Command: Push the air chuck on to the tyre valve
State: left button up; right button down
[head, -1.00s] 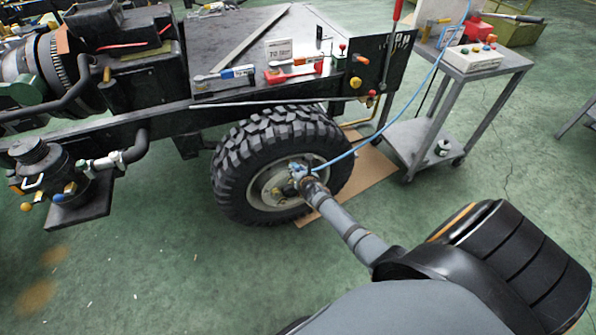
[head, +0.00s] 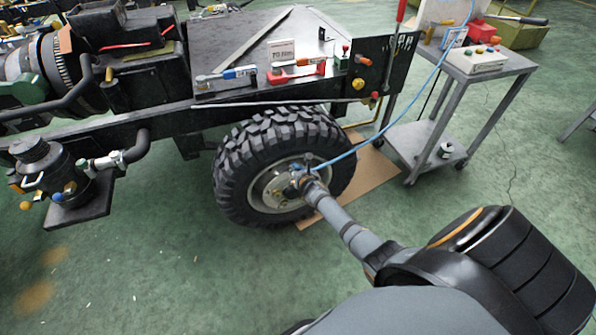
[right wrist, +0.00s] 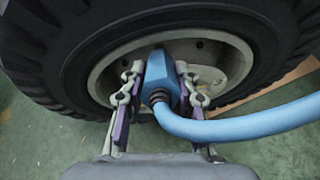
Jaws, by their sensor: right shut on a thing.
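The tyre (head: 240,170) stands under the chassis, with a pale wheel rim (head: 268,190) facing me. In the right wrist view the rim (right wrist: 225,62) lies just beyond the fingers. My right gripper (head: 300,176) is at the wheel face, and in the right wrist view (right wrist: 160,82) its two fingers are shut on the blue air chuck (right wrist: 158,72). A light blue hose (right wrist: 245,122) bends from the chuck to the right. The chuck's front end points at the rim. The tyre valve is hidden, so I cannot tell whether the chuck touches it. My left gripper is out of view.
The blue hose (head: 362,143) runs up to a grey trolley (head: 470,62) at the right, which carries a control box (head: 474,58). A brown cardboard sheet (head: 372,172) lies under the wheel. The chassis deck (head: 240,35) overhangs the tyre. Green floor in front is clear.

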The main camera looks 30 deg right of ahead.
jog(key=shift+w+f, duration=0.1)
jog(key=c, duration=0.9)
grip_release()
jog(key=v, duration=1.2)
